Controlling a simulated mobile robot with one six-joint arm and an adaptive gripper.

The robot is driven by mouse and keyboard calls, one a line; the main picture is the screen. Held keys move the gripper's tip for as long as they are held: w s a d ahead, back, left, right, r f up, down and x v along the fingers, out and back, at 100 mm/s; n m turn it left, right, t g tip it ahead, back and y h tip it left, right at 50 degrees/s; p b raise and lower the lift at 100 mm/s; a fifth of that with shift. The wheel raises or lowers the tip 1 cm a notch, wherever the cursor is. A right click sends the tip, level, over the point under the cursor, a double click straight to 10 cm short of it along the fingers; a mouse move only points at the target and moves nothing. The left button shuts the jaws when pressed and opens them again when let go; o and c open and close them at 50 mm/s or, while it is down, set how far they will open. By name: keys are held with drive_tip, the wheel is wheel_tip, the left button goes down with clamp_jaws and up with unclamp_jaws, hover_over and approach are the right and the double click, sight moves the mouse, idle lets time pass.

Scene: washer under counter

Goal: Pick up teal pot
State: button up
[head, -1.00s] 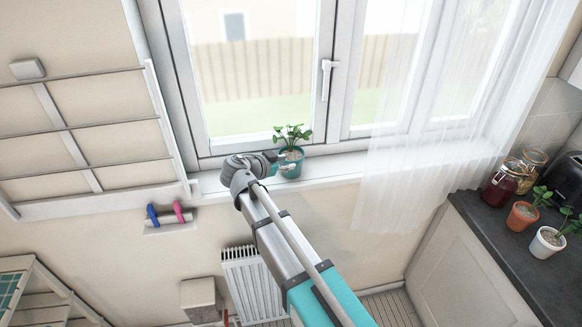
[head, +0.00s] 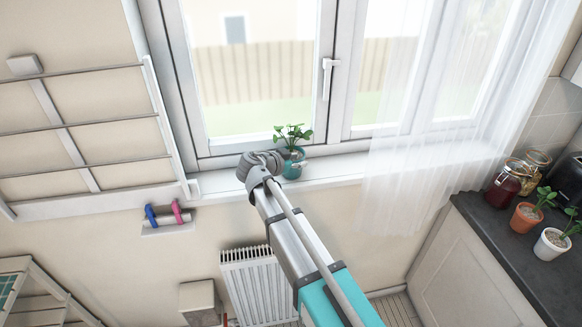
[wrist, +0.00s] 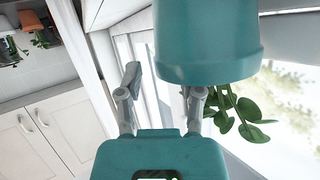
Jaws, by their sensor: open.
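The teal pot (head: 293,169) holds a green leafy plant and stands on the white windowsill in the head view. My gripper (head: 278,161) is at its left side, and its wrist hides part of the pot. In the wrist view the teal pot (wrist: 208,45) fills the upper middle, appearing upside down, with leaves hanging below its rim. My gripper (wrist: 163,95) is open in the wrist view, with one finger left of the pot and the other near the pot's rim. Whether a finger touches the pot I cannot tell.
The window frame and handle (head: 327,78) stand right behind the sill (head: 335,169). A sheer curtain (head: 410,150) hangs to the right. A wall drying rack (head: 85,130) is at the left. Jars and two potted plants stand on the dark counter (head: 500,245).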

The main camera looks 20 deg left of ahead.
drive_tip(key=shift+w+d+f, duration=0.15)
drive_tip(key=shift+w, duration=0.1)
idle(0.4)
clamp_jaws()
